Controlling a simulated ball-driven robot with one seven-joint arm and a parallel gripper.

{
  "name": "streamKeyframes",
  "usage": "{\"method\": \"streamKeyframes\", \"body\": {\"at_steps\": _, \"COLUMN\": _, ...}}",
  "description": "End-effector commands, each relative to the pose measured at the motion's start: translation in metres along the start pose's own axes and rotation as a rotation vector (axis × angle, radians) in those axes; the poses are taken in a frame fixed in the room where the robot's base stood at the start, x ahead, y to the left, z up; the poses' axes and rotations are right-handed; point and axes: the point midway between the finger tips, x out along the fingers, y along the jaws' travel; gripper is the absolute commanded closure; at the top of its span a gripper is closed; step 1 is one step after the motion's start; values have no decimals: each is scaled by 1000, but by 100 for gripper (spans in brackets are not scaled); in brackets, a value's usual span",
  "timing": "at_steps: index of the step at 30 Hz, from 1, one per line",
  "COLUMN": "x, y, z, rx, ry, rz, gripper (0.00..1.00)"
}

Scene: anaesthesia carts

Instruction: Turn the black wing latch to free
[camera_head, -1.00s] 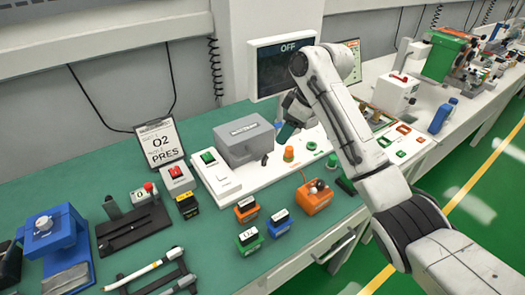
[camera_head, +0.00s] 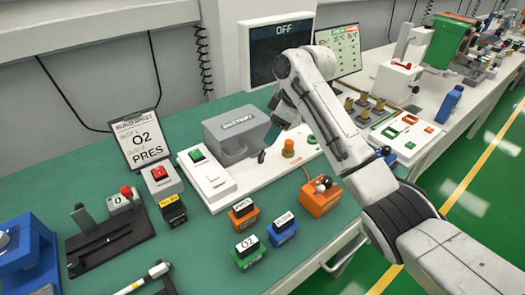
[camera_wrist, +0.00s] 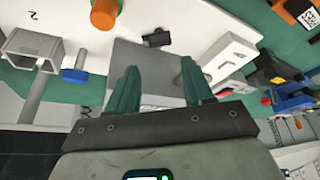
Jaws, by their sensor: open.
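The black wing latch (camera_head: 262,156) is a small dark piece at the front right of a grey box (camera_head: 228,145), which stands on a white base panel. In the wrist view the latch (camera_wrist: 157,38) shows beyond the fingertips, close to the grey box (camera_wrist: 127,55). My gripper (camera_wrist: 160,68) is open, with two green fingers apart and nothing between them. The fingers are over the grey box and do not visibly touch the latch. In the head view my gripper (camera_head: 282,108) is above and right of the box, partly hidden by my arm.
A white switch box with a green button (camera_head: 197,156) stands left of the grey box. An orange knob (camera_head: 288,148) stands to its right. A screen reading OFF (camera_head: 280,52) rises behind. Orange, green and blue labelled blocks (camera_head: 249,248) sit in front.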

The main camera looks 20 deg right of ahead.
Motion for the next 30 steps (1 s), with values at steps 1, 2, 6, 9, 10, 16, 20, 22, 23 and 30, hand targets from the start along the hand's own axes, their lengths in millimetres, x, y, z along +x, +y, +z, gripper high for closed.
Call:
{"method": "streamKeyframes", "body": {"at_steps": 1, "x": 10, "y": -1, "z": 1, "rx": 1, "ry": -4, "rz": -3, "gripper": 49}}
{"method": "streamKeyframes", "body": {"at_steps": 2, "x": 15, "y": -1, "z": 0, "rx": 0, "ry": -4, "rz": -3, "gripper": 49}}
{"method": "streamKeyframes", "body": {"at_steps": 6, "x": 42, "y": -1, "z": 0, "rx": -1, "ry": -4, "rz": -3, "gripper": 49}}
{"method": "streamKeyframes", "body": {"at_steps": 9, "x": 58, "y": -1, "z": 0, "rx": 0, "ry": -3, "rz": -3, "gripper": 49}}
{"method": "streamKeyframes", "body": {"at_steps": 10, "x": 63, "y": -1, "z": 1, "rx": 0, "ry": -3, "rz": -3, "gripper": 49}}
{"method": "streamKeyframes", "body": {"at_steps": 16, "x": 83, "y": 0, "z": 0, "rx": 0, "ry": -2, "rz": -1, "gripper": 49}}
{"method": "streamKeyframes", "body": {"at_steps": 20, "x": 88, "y": 0, "z": 0, "rx": -1, "ry": -1, "rz": -1, "gripper": 49}}
{"method": "streamKeyframes", "body": {"at_steps": 22, "x": 88, "y": -1, "z": 0, "rx": -2, "ry": -1, "rz": -1, "gripper": 49}}
{"method": "streamKeyframes", "body": {"at_steps": 23, "x": 88, "y": -1, "z": 0, "rx": -2, "ry": -1, "rz": 0, "gripper": 49}}
{"method": "streamKeyframes", "body": {"at_steps": 30, "x": 88, "y": 0, "z": 0, "rx": -1, "ry": -1, "rz": 0, "gripper": 58}}
